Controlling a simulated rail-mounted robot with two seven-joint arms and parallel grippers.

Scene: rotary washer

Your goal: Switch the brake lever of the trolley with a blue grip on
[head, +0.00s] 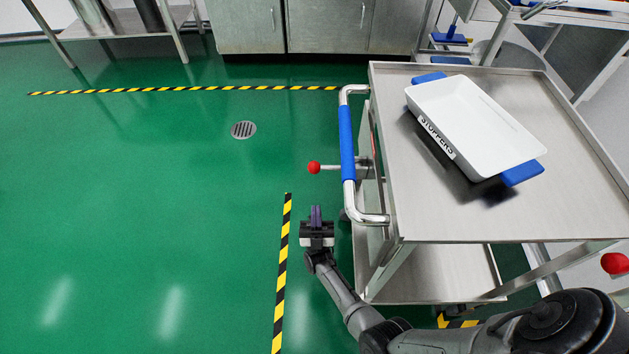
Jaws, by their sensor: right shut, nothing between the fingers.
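The trolley (410,222) is a steel cart at the right, with a chrome push handle wearing a blue grip (347,143) on its left side. A brake lever with a red ball knob (314,168) sticks out to the left beneath the handle, roughly level. My right gripper (315,212) is shut and empty. In the picture it is just below the red knob, apart from it, left of the handle's near end. My left gripper is not in view.
A white tray marked STOPPERS (470,125) with blue ends sits on the trolley. Another red knob (615,263) shows at the right edge. Yellow-black tape (282,270) marks the green floor, which is clear left of the trolley. Steel cabinets (325,25) stand at the back.

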